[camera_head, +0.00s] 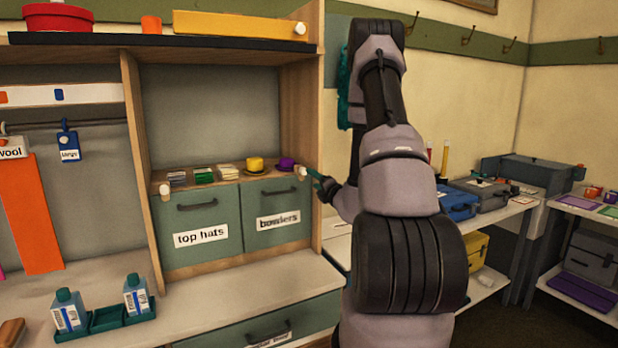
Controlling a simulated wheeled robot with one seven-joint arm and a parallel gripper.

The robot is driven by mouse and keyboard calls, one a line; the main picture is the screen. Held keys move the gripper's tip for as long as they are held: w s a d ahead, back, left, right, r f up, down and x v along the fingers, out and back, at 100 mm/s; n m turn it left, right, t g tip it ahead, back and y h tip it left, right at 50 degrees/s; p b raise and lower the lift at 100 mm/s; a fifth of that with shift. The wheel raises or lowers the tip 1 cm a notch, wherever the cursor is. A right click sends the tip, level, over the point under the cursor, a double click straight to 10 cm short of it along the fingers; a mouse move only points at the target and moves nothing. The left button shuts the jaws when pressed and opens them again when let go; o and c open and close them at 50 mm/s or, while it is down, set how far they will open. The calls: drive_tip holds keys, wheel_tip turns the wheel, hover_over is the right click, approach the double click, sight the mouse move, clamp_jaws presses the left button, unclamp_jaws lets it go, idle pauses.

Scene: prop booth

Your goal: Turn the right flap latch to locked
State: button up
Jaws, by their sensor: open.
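The right flap (276,238), labelled "bowlers", is a closed green panel with a dark handle in the wooden cabinet. A pale round latch (302,172) sits at its upper right corner, on the cabinet's right side. Its turn position is too small to tell. The left flap (205,253), labelled "top hats", is also closed, with a similar pale latch (164,190) at its upper left. My gripper (312,174) is open, its teal fingers just right of the right latch. Whether they touch it, I cannot tell. My arm hides part of the gripper.
A purple hat (286,163), a yellow hat (255,164) and small stacks (203,175) stand on the ledge above the flaps. The cabinet's right side panel (303,90) stands close to my gripper.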

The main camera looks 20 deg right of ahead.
drive_tip(key=shift+s+d+f, duration=0.1)
drive_tip(key=shift+s+f, duration=0.05)
drive_tip(key=shift+s, duration=2.05)
drive_tip(key=s+a+r+n+g+y, duration=0.1)
drive_tip(key=a+r+n+g+y, duration=0.1)
drive_tip(key=a+r+n+y, duration=0.6)
drive_tip(key=s+a+r+n+g+y, duration=0.2)
drive_tip(key=a+r+n+g+y, duration=0.15)
drive_tip(key=a+n, duration=0.4)
drive_tip(key=s+a+r+n+g+y, duration=0.2)
drive_tip(key=s+a+r+n+g, duration=0.1)
drive_tip(key=s+a+n+g, duration=0.65)
drive_tip(key=s+n+g+h, duration=0.1)
drive_tip(key=s+n+h, duration=0.6)
drive_tip(key=s+n, duration=0.45)
drive_tip(key=s+d+r+n+t+h, duration=0.1)
drive_tip(key=d+r+n+t+h, duration=0.3)
drive_tip(key=d+r+n+h, duration=0.1)
drive_tip(key=d+n, duration=0.1)
drive_tip(key=n, duration=0.1)
drive_tip(key=shift+s+r+n, duration=0.3)
drive_tip(key=shift+n, duration=0.05)
